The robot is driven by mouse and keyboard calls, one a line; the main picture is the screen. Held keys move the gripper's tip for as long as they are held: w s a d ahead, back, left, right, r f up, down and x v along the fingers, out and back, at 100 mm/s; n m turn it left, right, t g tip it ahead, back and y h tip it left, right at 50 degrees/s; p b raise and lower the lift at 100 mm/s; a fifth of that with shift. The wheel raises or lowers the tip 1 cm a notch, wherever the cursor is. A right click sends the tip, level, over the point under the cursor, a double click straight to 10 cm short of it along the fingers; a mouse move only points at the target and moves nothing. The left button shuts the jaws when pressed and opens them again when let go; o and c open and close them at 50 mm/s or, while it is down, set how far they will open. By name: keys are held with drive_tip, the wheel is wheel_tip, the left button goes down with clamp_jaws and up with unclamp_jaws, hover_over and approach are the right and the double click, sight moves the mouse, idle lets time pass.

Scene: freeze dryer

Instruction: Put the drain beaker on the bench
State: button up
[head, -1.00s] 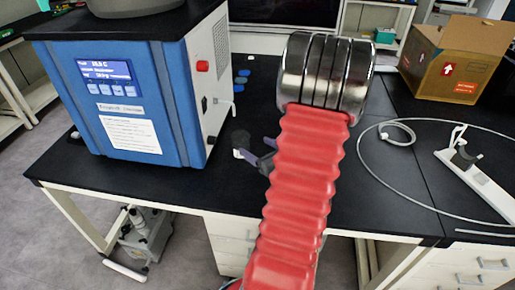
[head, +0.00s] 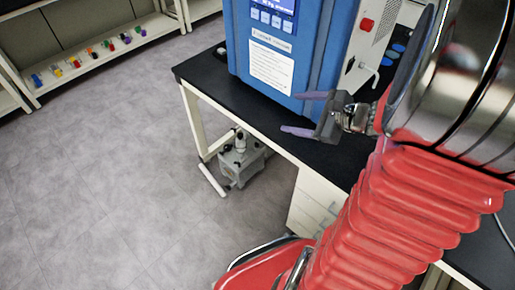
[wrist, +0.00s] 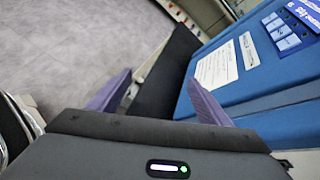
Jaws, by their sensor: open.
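I cannot make out the drain beaker in either current view. The bench (head: 205,72) has a black top and shows in the head view under the blue freeze dryer (head: 262,92). My gripper (head: 290,113) has purple fingers. It is open with nothing between the fingers, over the front of the bench, close to the freeze dryer's front panel. In the wrist view my gripper (wrist: 159,76) also shows spread and empty. The bench edge and floor show beyond it, with the blue panel (wrist: 228,70) at the right.
A white drain spout (head: 367,67) sticks out of the freeze dryer's right side. A grey pump (head: 240,160) stands on the floor under the bench. A low shelf (head: 95,60) with small coloured items stands at the far left. Open floor lies between.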

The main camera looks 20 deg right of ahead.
drive_tip(key=s+a+r+n+g, duration=0.1)
drive_tip(key=s+a+n+g, duration=0.2)
drive_tip(key=a+n, duration=0.45)
drive_tip(key=s+a+r+n+g, duration=0.2)
drive_tip(key=s+a+n+g, duration=0.15)
drive_tip(key=a+n, duration=0.4)
drive_tip(key=s+a+r+n+h, duration=0.3)
drive_tip(key=s+r+n+h, duration=0.2)
drive_tip(key=s+n, duration=0.2)
drive_tip(key=n+t, duration=0.1)
drive_tip(key=n, duration=0.1)
drive_tip(key=shift+n, duration=0.4)
drive_tip(key=shift+a+r, duration=0.1)
drive_tip(key=shift+c, duration=0.5)
